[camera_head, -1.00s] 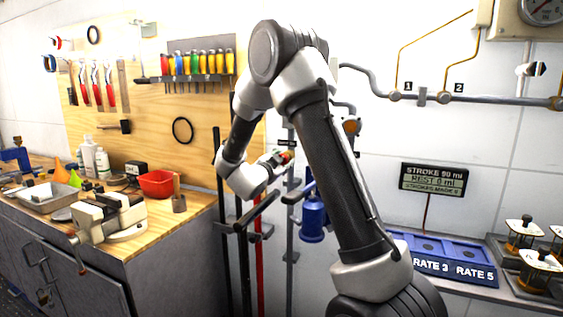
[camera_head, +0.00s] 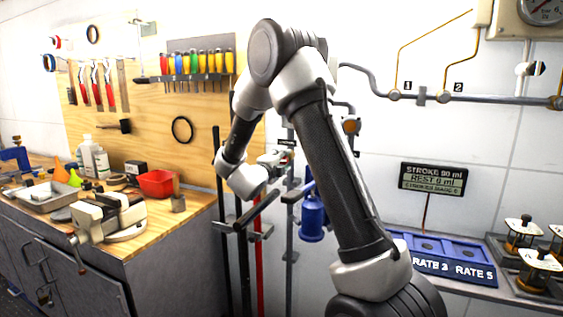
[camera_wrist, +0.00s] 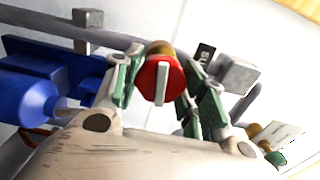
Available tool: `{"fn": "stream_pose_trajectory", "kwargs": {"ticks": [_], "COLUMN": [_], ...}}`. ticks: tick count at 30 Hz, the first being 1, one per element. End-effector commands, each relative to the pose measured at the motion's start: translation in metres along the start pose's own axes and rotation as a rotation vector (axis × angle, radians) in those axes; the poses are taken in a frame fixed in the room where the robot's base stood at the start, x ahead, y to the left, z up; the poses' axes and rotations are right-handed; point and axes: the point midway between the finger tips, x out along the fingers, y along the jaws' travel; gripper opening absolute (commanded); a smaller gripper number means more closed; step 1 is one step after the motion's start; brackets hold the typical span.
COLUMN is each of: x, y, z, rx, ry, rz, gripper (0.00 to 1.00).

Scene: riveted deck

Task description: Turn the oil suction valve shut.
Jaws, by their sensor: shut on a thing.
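The valve's round red knob (camera_wrist: 153,80) carries a white bar across its face and sits on a brass body (camera_wrist: 160,48). In the wrist view the white bar runs nearly up and down the picture. My gripper (camera_wrist: 158,88) is shut on the red knob, with a green-padded finger on either side. In the head view my gripper (camera_head: 276,158) is at the wall pipe, just below a small dark label (camera_head: 287,142). The knob is mostly hidden there by my fingers. The label's writing is too small to read.
A blue container (camera_wrist: 32,98) is beside the knob in the wrist view; it also hangs below right of my gripper in the head view (camera_head: 312,218). A grey block (camera_wrist: 238,75) lies to the right. The workbench (camera_head: 165,235) with a vise (camera_head: 108,215) stands left.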

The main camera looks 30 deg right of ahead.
Motion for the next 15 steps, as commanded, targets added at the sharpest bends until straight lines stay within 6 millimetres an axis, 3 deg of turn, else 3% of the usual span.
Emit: {"fn": "stream_pose_trajectory", "kwargs": {"ticks": [15], "x": [-0.0001], "y": [0.0019], "z": [-0.0010], "rx": [0.187], "ry": [0.002], "rz": [0.002], "gripper": [0.17]}}
